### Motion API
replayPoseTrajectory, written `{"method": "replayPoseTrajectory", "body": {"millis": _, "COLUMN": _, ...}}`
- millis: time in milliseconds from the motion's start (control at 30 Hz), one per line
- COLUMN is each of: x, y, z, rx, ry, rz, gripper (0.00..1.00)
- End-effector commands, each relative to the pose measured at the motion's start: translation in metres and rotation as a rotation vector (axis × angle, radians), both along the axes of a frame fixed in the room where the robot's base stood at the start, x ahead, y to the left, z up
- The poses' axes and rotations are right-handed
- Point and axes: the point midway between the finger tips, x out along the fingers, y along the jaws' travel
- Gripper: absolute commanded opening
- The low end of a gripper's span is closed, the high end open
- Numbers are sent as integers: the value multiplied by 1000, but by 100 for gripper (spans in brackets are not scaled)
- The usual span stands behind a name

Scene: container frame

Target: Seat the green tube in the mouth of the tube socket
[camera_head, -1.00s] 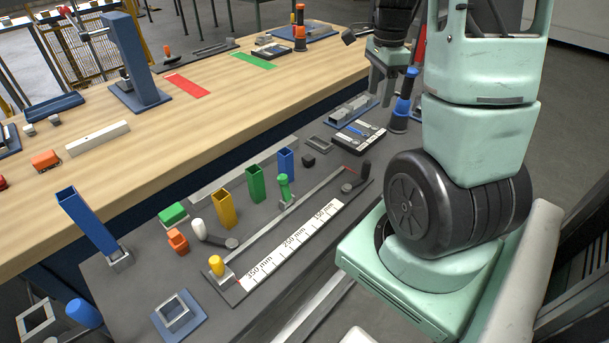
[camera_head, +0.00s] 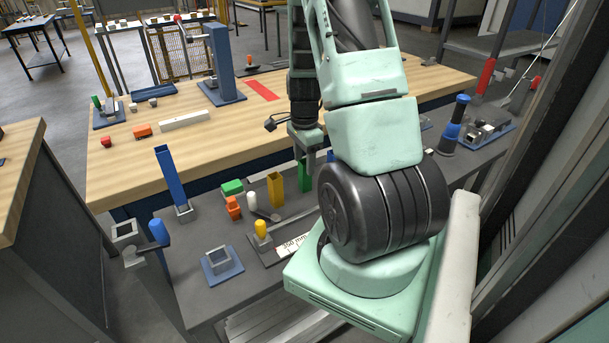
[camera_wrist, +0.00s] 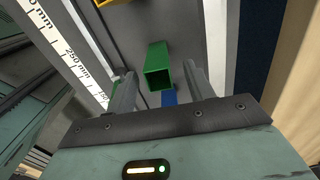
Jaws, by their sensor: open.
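The green tube (camera_head: 304,176), square and hollow, stands upright on the grey bench, partly hidden by my arm. My gripper (camera_head: 306,150) is above it, pointing down. In the wrist view the green tube (camera_wrist: 157,62) shows its open top between the two spread fingers of my gripper (camera_wrist: 160,84); I cannot tell whether they touch it. The gripper is open and holds nothing. What looks like the tube socket (camera_head: 219,259), a grey square mouth on a blue plate, sits empty at the bench's front left.
A yellow tube (camera_head: 275,189) stands left of the green one. A tall blue tube (camera_head: 170,178) leans in a grey holder. A green block (camera_head: 232,187), an orange part (camera_head: 233,207) and a yellow-knobbed slide (camera_head: 261,229) lie between. A blue tube (camera_wrist: 169,98) is close by the gripper.

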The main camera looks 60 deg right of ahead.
Motion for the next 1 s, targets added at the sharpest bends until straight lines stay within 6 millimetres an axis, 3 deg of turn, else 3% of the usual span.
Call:
{"method": "replayPoseTrajectory", "body": {"millis": 300, "x": -2, "y": 2, "z": -36, "rx": 2, "ry": 2, "rz": 0, "gripper": 53}}
{"method": "replayPoseTrajectory", "body": {"millis": 567, "x": -2, "y": 1, "z": -39, "rx": 0, "ry": 0, "rz": 0, "gripper": 53}}
{"method": "replayPoseTrajectory", "body": {"millis": 733, "x": -2, "y": 1, "z": -38, "rx": 1, "ry": 1, "rz": 0, "gripper": 8}}
{"method": "replayPoseTrajectory", "body": {"millis": 767, "x": -2, "y": 2, "z": -38, "rx": 1, "ry": 1, "rz": 0, "gripper": 4}}
{"method": "replayPoseTrajectory", "body": {"millis": 1000, "x": -2, "y": 1, "z": -38, "rx": 0, "ry": 0, "rz": 0, "gripper": 4}}
